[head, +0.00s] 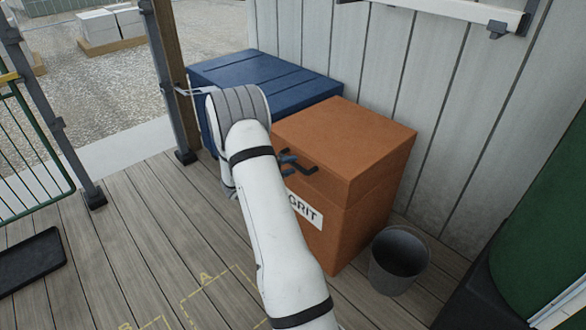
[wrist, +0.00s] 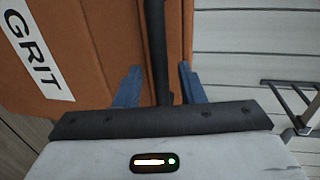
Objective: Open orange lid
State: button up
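The orange grit box has its orange lid (head: 345,140) down and closed on the box body (head: 350,235). A dark bar handle (head: 311,169) sits on the lid's front face, above the white GRIT label (head: 305,211). My gripper (head: 288,158) is at this handle, partly hidden behind my arm. In the wrist view, the two blue fingers of my gripper (wrist: 160,66) stand apart, one on each side of the dark handle (wrist: 156,40). Gaps show between the fingers and the handle, so the gripper is open around it. The GRIT label also shows there (wrist: 35,50).
A blue box (head: 265,72) stands behind and left of the orange one. A grey bucket (head: 398,262) stands on the floor at its right front. A plank wall (head: 455,110) is behind, and a green rounded object (head: 550,220) is at far right. Floor at left is mostly clear.

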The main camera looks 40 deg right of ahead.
jog(key=shift+x, duration=1.3)
grip_shut()
jog(key=shift+a, duration=0.1)
